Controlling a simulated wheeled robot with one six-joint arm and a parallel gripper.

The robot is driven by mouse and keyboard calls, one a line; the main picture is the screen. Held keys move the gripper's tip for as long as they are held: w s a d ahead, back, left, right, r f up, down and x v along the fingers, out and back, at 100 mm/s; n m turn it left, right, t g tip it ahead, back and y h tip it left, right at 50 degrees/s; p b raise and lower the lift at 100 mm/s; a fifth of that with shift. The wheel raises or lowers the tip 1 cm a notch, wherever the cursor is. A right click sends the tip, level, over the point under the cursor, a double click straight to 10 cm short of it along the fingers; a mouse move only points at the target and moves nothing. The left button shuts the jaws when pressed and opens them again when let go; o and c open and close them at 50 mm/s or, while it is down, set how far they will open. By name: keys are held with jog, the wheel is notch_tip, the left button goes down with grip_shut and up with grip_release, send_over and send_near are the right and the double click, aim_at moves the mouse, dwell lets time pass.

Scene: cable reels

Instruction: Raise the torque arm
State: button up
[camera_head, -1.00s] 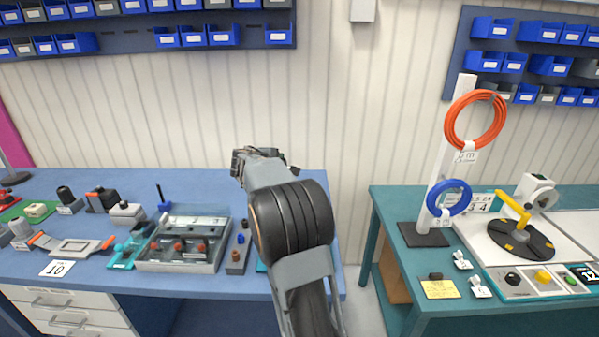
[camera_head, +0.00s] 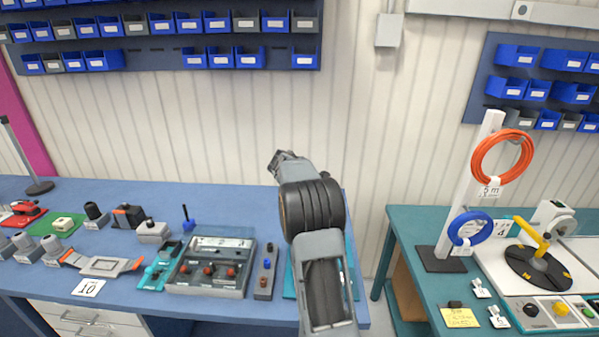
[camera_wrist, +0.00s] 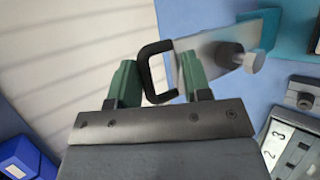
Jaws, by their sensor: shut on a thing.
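My gripper (camera_wrist: 158,75) has two green fingers, one on each side of a black C-shaped handle (camera_wrist: 150,68) in the wrist view, and is shut on it. The handle joins the end of a flat grey metal bar (camera_wrist: 208,58), which looks like the torque arm. A round metal knob (camera_wrist: 255,60) sits near the bar's far end, by a teal part (camera_wrist: 288,30). In the head view my gripper (camera_head: 281,160) is over the back right of the blue bench (camera_head: 235,192); my arm hides the handle and bar there. How far the bar is tilted I cannot tell.
A grey panel with red knobs (camera_head: 212,265) and a small box with buttons (camera_head: 265,272) stand left of my arm. A blue bin (camera_wrist: 22,158) shows in the wrist view. A teal bench (camera_head: 415,285) with cable reels stands right, across a gap.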

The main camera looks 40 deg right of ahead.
jog(key=shift+w+d+f, duration=0.1)
jog(key=shift+w+f, duration=0.05)
jog(key=shift+f, duration=0.15)
jog(key=o, duration=0.7)
jog(key=shift+r+b, duration=0.1)
jog(key=shift+b, duration=0.3)
